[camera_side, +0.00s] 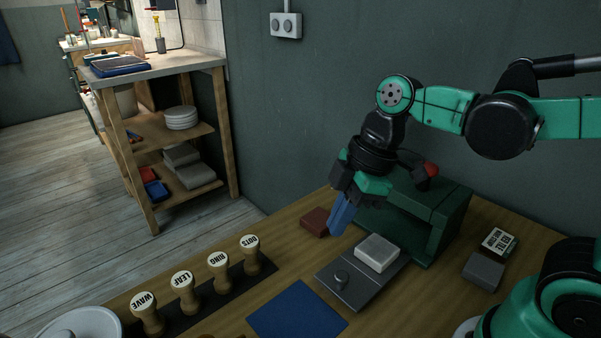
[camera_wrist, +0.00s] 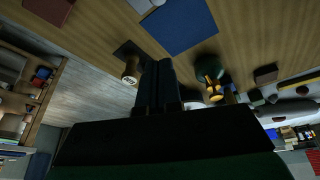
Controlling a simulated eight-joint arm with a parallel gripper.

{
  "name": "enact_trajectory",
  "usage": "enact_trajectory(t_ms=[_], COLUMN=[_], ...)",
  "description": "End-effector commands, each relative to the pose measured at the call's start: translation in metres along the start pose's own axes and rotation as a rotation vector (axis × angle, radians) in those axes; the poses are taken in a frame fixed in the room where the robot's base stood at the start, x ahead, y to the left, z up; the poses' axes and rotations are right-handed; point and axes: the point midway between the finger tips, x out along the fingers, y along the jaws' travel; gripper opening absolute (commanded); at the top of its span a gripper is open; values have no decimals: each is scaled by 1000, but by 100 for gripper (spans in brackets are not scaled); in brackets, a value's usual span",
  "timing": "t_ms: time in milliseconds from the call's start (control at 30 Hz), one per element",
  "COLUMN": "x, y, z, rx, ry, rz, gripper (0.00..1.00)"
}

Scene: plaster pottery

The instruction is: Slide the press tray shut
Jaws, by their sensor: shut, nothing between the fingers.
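The green press (camera_side: 441,212) stands on the bench against the wall. Its grey tray (camera_side: 345,291) sticks out of the front, toward the lower left. The tray has a small round knob (camera_side: 341,277) near its outer end and carries a pale grey block (camera_side: 377,252) near the press opening. My gripper (camera_side: 338,229) points down with its blue fingers shut and empty. In the side view it is left of the pale block and beyond the knob, apart from the knob. In the wrist view the fingers (camera_wrist: 158,75) are dark and close together.
A reddish-brown block (camera_side: 315,221) lies just left of my fingers. A blue mat (camera_side: 297,311) lies in front of the tray, and a row of stamps (camera_side: 218,266) stands to the left. A grey block (camera_side: 484,271) and a labelled box (camera_side: 498,241) lie right of the press.

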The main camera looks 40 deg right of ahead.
Motion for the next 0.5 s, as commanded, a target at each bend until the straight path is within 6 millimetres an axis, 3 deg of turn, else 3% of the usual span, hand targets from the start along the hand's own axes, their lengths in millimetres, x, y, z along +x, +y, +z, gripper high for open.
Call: enact_trajectory(t_ms=[100,200,500], x=[0,0,27], y=[-7,-10,-15], z=[-8,-12,-12], rx=[-198,-284,-309], ry=[14,25,28], rz=[-95,-134,-142], gripper=[0,0,0])
